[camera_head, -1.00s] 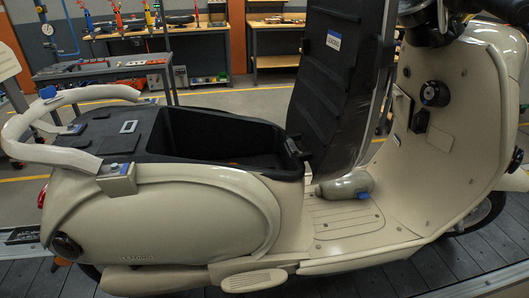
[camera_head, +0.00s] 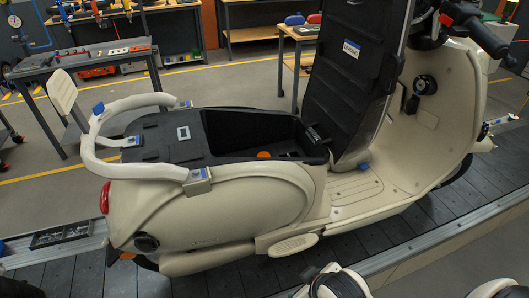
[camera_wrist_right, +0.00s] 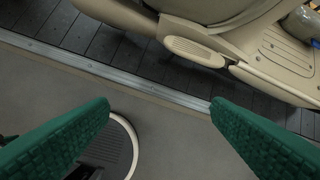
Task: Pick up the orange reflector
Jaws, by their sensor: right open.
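A small round orange piece (camera_head: 263,155), which looks like the orange reflector, lies inside the open black storage bay (camera_head: 225,150) of the cream scooter (camera_head: 235,215). Another small orange part (camera_head: 127,256) shows low at the scooter's rear. My right gripper (camera_wrist_right: 159,104) is open and empty in the right wrist view, its green fingers wide apart. It is over the grey floor beside the conveyor edge, with the scooter's footrest (camera_wrist_right: 195,52) beyond, well apart from the orange piece. My left gripper is not in view.
The raised black seat (camera_head: 345,70) stands upright at the bay's front end. The cream rear grab rail (camera_head: 130,170) curves around the tail. The slat conveyor (camera_head: 230,282) runs under the scooter; workbenches stand behind.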

